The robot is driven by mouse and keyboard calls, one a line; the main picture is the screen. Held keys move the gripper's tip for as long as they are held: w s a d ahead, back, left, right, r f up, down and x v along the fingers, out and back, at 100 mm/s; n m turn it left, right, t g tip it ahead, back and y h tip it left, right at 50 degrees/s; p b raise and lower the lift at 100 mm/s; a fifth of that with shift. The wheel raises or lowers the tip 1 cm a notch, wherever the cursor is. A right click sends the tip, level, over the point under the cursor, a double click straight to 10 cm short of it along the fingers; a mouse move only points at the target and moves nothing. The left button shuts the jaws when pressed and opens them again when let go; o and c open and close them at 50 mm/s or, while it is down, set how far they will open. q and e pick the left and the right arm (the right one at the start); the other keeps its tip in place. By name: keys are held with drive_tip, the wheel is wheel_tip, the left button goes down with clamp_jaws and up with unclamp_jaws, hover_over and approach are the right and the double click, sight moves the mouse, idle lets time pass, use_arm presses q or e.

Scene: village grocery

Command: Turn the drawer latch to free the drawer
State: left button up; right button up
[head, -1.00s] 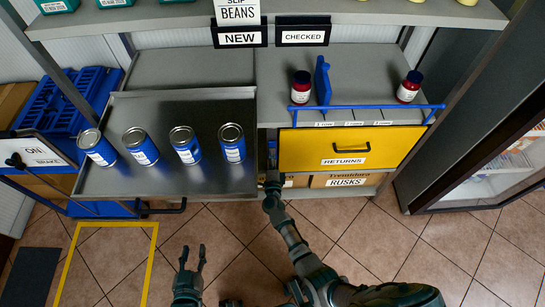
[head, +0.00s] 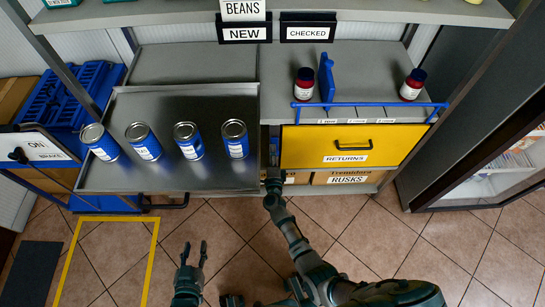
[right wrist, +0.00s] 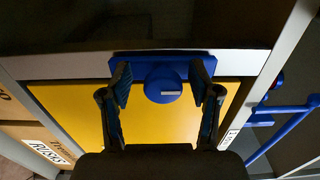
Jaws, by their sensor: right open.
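The yellow drawer (head: 310,147) marked RETURNS sits shut under the right-hand counter. It also shows in the right wrist view (right wrist: 70,100). In that view the latch, a round blue knob (right wrist: 160,86) with a pale line lying level, sits on a blue plate (right wrist: 190,62). My right gripper (right wrist: 163,76) is open, with one finger on each side of the knob; I cannot tell whether they touch it. In the head view my right gripper (head: 273,178) is at the drawer's left edge, and the latch is hidden or too small to make out. My left gripper (head: 194,250) is open and empty above the floor.
A metal tray (head: 215,106) with several blue cans stands left of the drawer. A blue rail (head: 365,105) runs above the drawer, with two red jars behind it. A RUSKS box (head: 345,178) is below. A dark cabinet stands at right. The floor in front is open.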

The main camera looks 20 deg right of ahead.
drive_tip(key=v, duration=1.2)
